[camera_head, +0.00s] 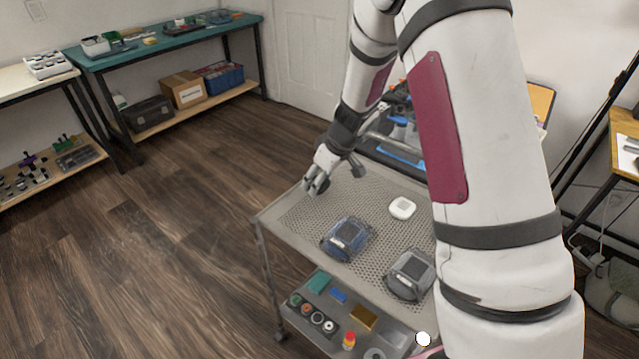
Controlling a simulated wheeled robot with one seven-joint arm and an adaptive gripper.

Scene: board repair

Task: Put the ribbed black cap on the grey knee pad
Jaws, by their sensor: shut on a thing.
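My gripper (316,185) is over the far left part of the perforated cart top, with its fingers pointing down. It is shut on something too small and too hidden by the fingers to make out. I cannot pick out the ribbed black cap anywhere else in view. The grey knee pad (410,274) lies on the cart top near its front right, with a dark square on its upper face. My gripper is well behind and to the left of it. A similar blue pad (347,238) lies to its left, nearer my gripper.
A white rounded box (402,208) lies on the cart top (290,212) behind the two pads. The cart's lower shelf holds rolls, small boxes and a red-yellow bottle (349,340). My arm hides the cart's right side. Benches (150,50) stand far left; the wooden floor between is clear.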

